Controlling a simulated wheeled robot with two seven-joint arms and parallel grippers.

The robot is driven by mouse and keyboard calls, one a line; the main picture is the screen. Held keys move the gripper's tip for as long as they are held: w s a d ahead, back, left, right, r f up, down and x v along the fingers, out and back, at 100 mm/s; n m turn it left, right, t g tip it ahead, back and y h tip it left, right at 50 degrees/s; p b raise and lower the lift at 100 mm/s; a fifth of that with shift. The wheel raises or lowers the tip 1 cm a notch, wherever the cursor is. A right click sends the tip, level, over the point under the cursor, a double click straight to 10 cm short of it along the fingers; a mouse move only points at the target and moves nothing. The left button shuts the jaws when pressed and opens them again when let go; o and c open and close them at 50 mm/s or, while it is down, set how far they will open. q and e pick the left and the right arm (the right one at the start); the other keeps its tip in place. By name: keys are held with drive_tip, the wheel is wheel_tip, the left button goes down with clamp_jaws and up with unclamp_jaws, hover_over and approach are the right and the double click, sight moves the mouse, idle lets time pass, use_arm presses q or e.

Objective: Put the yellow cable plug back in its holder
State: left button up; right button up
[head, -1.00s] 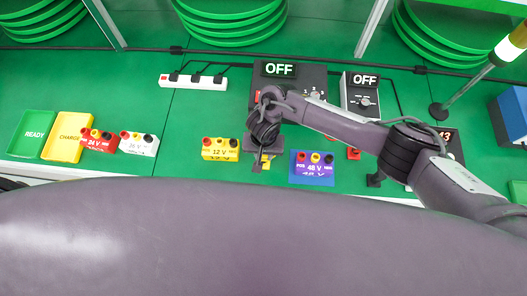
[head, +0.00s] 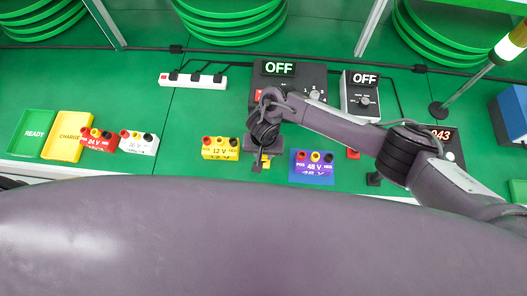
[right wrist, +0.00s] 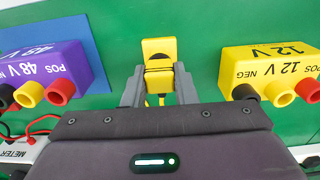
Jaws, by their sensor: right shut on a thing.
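The yellow cable plug (right wrist: 159,77) is between the two grey fingers of my right gripper (right wrist: 159,88), which is shut on it. A short yellow cable shows below the plug. Just beyond the plug, a yellow block with a dark slot, seemingly its holder (right wrist: 159,48), stands on the green table. The two look very close or touching; I cannot tell whether the plug is seated. In the head view my right gripper (head: 262,160) is low over the table between the yellow 12 V box and the purple 48 V box, and mostly hides the plug. My left gripper is not in view.
The yellow 12 V box (head: 220,149) and purple 48 V box (head: 313,164) stand close on either side of my gripper. Behind are two units reading OFF (head: 287,85) and a white power strip (head: 193,81). Red and white boxes and trays are at left.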

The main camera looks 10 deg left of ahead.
drive_tip(key=shift+p, duration=0.35)
idle(0.3)
idle(0.4)
drive_tip(key=o, duration=1)
drive_tip(key=shift+c, duration=0.2)
drive_tip(key=shift+r+p, duration=1.25)
drive_tip(key=shift+p, duration=0.25)
drive_tip(key=shift+r+p, duration=1)
drive_tip(key=shift+r, duration=1.45)
